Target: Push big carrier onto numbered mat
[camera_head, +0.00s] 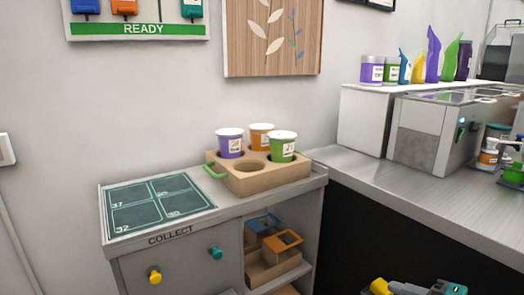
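The big carrier (262,183) is a tan cardboard tray on the grey cabinet top, with a green handle (214,172) on its left side. It holds a purple cup (230,147), an orange cup (261,141) and a green cup (282,152), all upright with pale lids. Its front-left hole (254,166) is empty. The numbered mat (160,204) is dark green, with four marked squares; 37 and 32 are readable. It lies flat to the left of the carrier, and the carrier stands beside it, not on it.
Yellow, black and teal parts show at the bottom edge, cut off. A counter (430,190) with a grey machine (432,130) stands right. Smaller carriers (274,250) sit on the shelf below. The cabinet has a yellow knob (154,275) and a teal knob (215,253).

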